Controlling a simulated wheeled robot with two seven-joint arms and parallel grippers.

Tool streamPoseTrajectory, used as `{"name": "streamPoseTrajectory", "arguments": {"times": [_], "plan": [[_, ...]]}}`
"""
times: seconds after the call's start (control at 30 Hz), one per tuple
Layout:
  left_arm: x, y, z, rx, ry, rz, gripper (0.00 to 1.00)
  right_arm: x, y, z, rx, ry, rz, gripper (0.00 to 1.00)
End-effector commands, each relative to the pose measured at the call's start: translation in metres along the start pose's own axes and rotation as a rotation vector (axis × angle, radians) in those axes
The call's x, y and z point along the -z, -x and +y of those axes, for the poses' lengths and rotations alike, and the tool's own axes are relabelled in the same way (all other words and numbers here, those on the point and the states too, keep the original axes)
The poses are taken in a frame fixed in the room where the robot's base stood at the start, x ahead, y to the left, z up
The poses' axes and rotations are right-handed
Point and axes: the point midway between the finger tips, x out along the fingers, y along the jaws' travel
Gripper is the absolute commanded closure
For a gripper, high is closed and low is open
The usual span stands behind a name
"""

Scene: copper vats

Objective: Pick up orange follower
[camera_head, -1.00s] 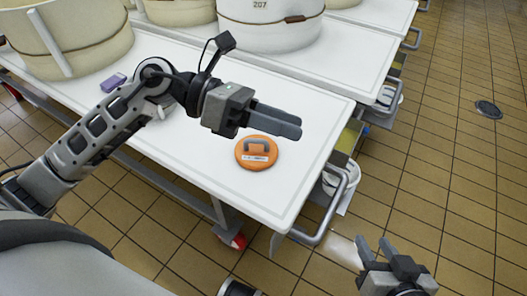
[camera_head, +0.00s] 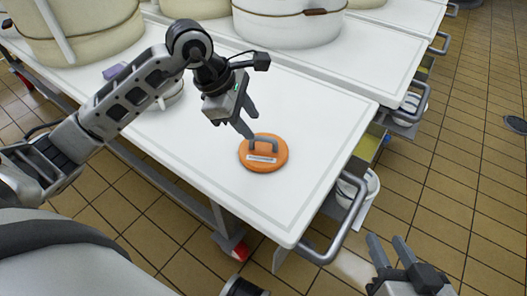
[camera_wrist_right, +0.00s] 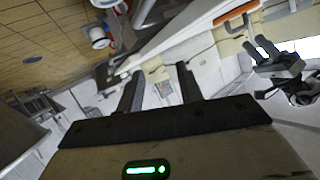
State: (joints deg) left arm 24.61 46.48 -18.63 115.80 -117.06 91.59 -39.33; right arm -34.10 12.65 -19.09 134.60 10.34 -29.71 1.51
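The orange follower (camera_head: 274,163) is a flat orange disc with a grey arched handle and a white label. It lies on the white table (camera_head: 318,187) near the table's right corner. My left gripper (camera_head: 250,126) is open, with its fingers pointing down just above and left of the handle; I cannot tell whether they touch it. In the right wrist view, the follower's orange edge (camera_wrist_right: 236,15) shows beside the left gripper (camera_wrist_right: 262,46). My right gripper (camera_head: 385,240) is open and empty, off the table's right side; its spread fingers also show in the right wrist view (camera_wrist_right: 159,84).
Large cream vats (camera_head: 80,35) and a white vat (camera_head: 290,25) stand toward the back. A small purple object (camera_head: 115,71) lies at the left. A grey rail (camera_head: 345,228) borders the table's right end.

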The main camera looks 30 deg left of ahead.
Motion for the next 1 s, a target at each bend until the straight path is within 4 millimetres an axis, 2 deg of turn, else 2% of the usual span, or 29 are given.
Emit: {"name": "streamPoseTrajectory", "arguments": {"times": [0.17,0.4,0.5,0.73,0.87,1.0], "plan": [[-0.001,-0.015,-0.002,0.002,-0.001,-0.002,0.62,-0.001,-0.001,-0.001,0.004,0.0,0.012,0.64],[-0.001,-0.05,-0.004,0.003,0.001,-0.003,0.62,0.005,0.001,-0.005,0.024,-0.015,0.065,0.64],[-0.002,-0.055,-0.003,0.002,0.001,-0.002,0.62,0.008,0.001,-0.006,0.031,-0.026,0.072,0.64],[-0.002,-0.056,-0.003,0.001,0.0,-0.001,0.62,0.008,0.002,-0.007,0.033,-0.03,0.071,0.64],[-0.002,-0.055,-0.003,0.001,0.0,-0.001,0.98,0.008,0.002,-0.007,0.033,-0.029,0.071,0.64],[-0.002,-0.055,-0.003,0.0,-0.001,-0.002,1.0,0.008,0.002,-0.007,0.032,-0.029,0.07,0.64]]}}
